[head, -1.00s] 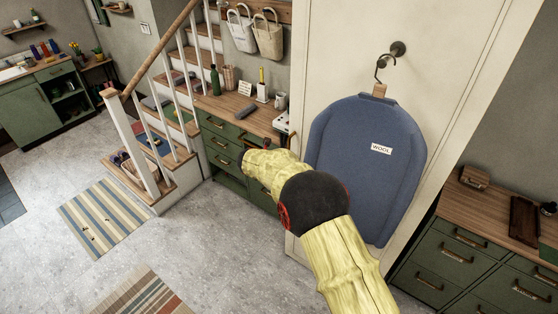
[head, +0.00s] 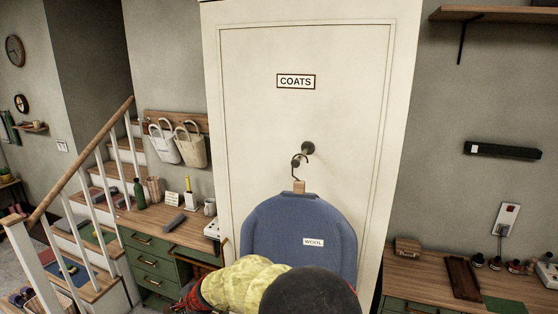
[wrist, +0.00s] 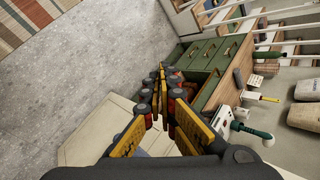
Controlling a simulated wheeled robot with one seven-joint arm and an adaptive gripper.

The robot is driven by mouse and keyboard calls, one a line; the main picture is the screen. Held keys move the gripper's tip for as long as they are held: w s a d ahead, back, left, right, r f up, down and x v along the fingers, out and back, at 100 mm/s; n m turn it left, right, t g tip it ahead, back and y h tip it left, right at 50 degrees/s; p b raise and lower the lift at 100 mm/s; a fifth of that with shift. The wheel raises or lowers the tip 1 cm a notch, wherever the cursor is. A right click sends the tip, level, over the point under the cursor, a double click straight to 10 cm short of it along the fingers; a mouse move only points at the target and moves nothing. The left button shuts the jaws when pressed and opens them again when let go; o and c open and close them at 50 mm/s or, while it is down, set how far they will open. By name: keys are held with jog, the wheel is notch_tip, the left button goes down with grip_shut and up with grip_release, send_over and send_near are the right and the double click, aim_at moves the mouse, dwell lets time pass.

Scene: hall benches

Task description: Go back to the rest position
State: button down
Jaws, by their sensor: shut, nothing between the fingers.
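My gripper (wrist: 162,74) shows in the wrist view with its yellow and black fingers together and nothing between them. It points toward the green drawer unit beyond, apart from it. In the head view my arm, in a pale yellow cover with a dark joint, crosses the bottom middle in front of the blue garment. The gripper itself is mostly hidden there. The blue garment (head: 290,225), labelled WOOL, hangs by a hanger from the hook (head: 307,148) on the cream door (head: 240,100) marked COATS. My gripper is not holding it.
A green drawer unit (head: 150,266) with a bottle and small items stands left of the door, beside the stairs (head: 85,230). Another counter (head: 425,270) stands at the right, below a shelf (head: 500,14). Open grey floor (wrist: 90,80) shows in the wrist view.

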jog(key=s+d+r+n+h+b, duration=0.2)
jog(key=s+d, duration=0.8)
jog(key=d, duration=0.6)
jog(key=s+d+r+n+h+b, duration=0.2)
jog(key=s+d+n+b, duration=0.3)
jog(key=s+d, duration=0.6)
jog(key=s+d+r+n+t+h+b, duration=0.1)
jog(key=s+d+b, duration=0.5)
jog(key=d, duration=1.6)
jog(key=s+r+n+h, duration=0.1)
jog(key=s+n, duration=0.1)
jog(key=s, duration=0.3)
jog(key=shift+s+n+h, duration=0.2)
jog(key=shift+n+h, duration=0.1)
jog(key=shift+h, duration=0.1)
jog(key=shift+d, duration=0.1)
